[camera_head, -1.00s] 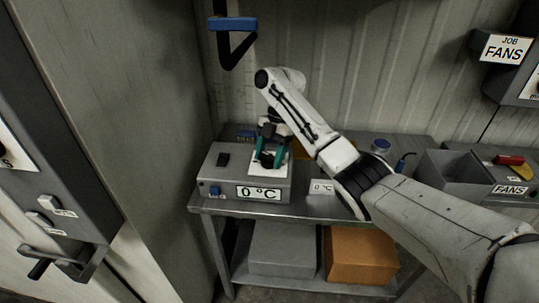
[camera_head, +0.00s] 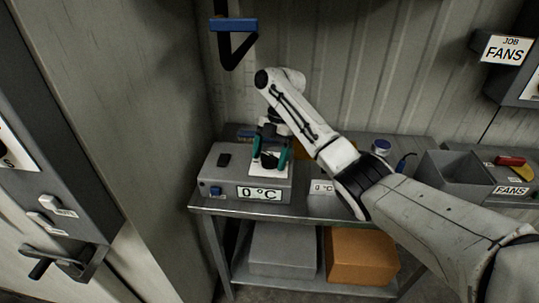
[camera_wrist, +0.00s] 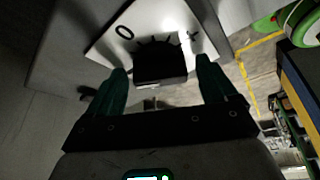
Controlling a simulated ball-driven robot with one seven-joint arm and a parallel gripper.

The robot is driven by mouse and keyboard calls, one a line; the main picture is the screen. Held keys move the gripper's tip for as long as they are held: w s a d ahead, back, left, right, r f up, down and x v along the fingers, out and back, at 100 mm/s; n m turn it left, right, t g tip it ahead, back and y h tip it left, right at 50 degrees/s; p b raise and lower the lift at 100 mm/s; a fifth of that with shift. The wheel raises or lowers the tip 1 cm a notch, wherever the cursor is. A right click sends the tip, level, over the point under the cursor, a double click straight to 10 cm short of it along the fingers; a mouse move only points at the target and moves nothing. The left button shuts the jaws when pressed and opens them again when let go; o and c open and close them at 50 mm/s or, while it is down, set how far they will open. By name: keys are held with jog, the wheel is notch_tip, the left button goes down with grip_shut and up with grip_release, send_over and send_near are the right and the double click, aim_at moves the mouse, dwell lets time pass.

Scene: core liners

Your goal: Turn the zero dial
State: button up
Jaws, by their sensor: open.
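The zero dial is a black knob (camera_wrist: 158,66) on a white plate (camera_wrist: 112,45) with tick marks and a 0, on top of a grey box (camera_head: 220,178) whose front reads "0 °C". The knob also shows in the head view (camera_head: 268,161), partly hidden by the fingers. My gripper (camera_head: 270,153) points down over the plate. In the wrist view my green fingers (camera_wrist: 163,84) are apart, one on each side of the knob, with gaps visible between them and it. My gripper is open and holds nothing.
The box stands on a metal bench (camera_head: 305,207) against a corrugated wall. A blue-handled lever (camera_head: 233,25) hangs above.

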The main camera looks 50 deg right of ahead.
jog(key=p+v, duration=0.2)
jog(key=v, duration=0.8)
jog(key=shift+d+r+p, duration=0.2)
jog(key=shift+r+p, duration=0.1)
jog(key=shift+r, duration=0.05)
jog(key=shift+f, duration=0.1)
